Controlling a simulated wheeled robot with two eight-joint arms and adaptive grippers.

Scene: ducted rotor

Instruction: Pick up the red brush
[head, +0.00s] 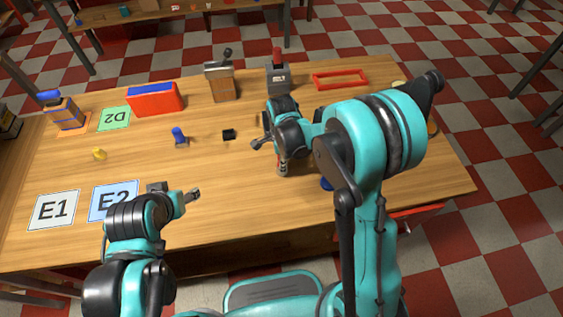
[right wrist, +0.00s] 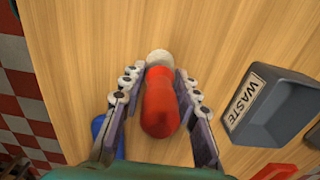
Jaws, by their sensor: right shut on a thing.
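The red brush (right wrist: 160,105) shows in the right wrist view as a rounded red body with a pale round end at the top of the picture. My right gripper (right wrist: 158,88) is shut on it, with one finger along each side. In the head view my right gripper (head: 265,143) is over the right half of the table, and my arm hides most of what it holds. My left gripper (head: 176,192) is open and empty above the front of the table, beside the E2 card.
A grey bin marked WASTE (right wrist: 275,105) stands right of the brush in the right wrist view. A blue thing (head: 326,183) lies near my right arm. A blue piece (head: 180,137) and a black block (head: 229,134) stand mid-table. A red frame (head: 340,79) lies at the back.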

